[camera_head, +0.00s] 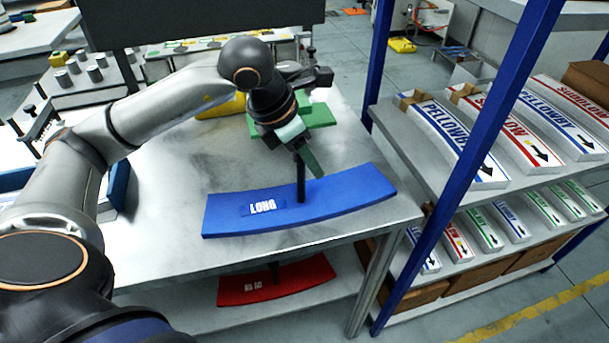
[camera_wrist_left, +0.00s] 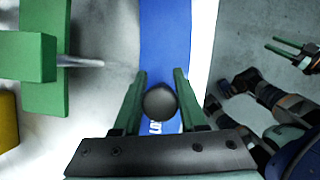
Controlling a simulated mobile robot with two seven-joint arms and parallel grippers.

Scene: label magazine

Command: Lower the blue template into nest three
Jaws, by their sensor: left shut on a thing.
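The blue template (camera_head: 340,196) is a long curved plate with a white label and an upright dark post (camera_head: 300,182). It is over the front part of the metal table; I cannot tell whether it touches the top. My left gripper (camera_head: 305,162) is shut on the post, above the plate. In the left wrist view the post's round top (camera_wrist_left: 160,103) sits between the green fingers, with the blue plate (camera_wrist_left: 165,40) below. My right gripper (camera_wrist_left: 288,50) shows in the left wrist view, its green fingers apart and empty. I cannot make out nest three.
A red template (camera_head: 275,281) lies on the shelf under the table (camera_head: 165,205). A green piece (camera_head: 318,117) and a yellow one (camera_head: 222,106) are behind my left gripper. A blue-posted rack (camera_head: 470,150) with labelled boxes stands at the right.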

